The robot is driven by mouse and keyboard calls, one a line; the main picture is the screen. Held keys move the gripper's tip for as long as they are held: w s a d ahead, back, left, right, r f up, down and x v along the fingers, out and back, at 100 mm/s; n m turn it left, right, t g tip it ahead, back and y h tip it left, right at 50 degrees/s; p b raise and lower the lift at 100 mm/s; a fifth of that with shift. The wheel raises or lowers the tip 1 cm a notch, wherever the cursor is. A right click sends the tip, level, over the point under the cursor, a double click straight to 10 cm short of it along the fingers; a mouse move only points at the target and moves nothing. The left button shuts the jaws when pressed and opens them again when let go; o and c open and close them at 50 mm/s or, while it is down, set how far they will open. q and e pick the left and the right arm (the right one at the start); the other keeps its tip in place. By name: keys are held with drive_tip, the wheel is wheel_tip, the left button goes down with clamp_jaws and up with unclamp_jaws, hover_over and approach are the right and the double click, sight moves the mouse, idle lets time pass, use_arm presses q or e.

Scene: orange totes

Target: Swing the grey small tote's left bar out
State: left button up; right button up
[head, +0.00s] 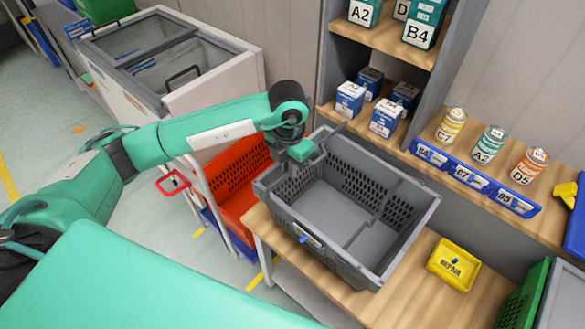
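The grey small tote (408,243) stands open and empty on a wooden bench, tilted in the picture. A thin dark bar (376,212) runs across its inside, towards the right end. At the left end, a short dark strip (336,131) shows beside my gripper; it may be part of the left bar, but most of that area is hidden by my gripper and wrist. My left gripper (304,154) points down at the tote's left end, close to the rim. I cannot tell whether it touches the bar or how its fingers stand. My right gripper is out of view.
An orange-red tote (235,172) on a white-framed rack is left of the bench. A yellow tray (454,265) lies right of the grey tote. Shelves behind hold blue-white boxes (387,117) and cans (488,145). A green tote (522,300) is at lower right.

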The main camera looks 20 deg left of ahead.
use_arm(q)
drive_tip(key=shift+w+a, duration=0.25)
drive_tip(key=shift+a, duration=0.55)
drive_tip(key=shift+w+a+f+b, duration=0.2)
drive_tip(key=shift+a+b, duration=0.2)
drive_tip(key=shift+a, duration=0.05)
drive_tip(key=shift+w+a+f+b, duration=0.15)
drive_tip(key=shift+a+b, duration=0.25)
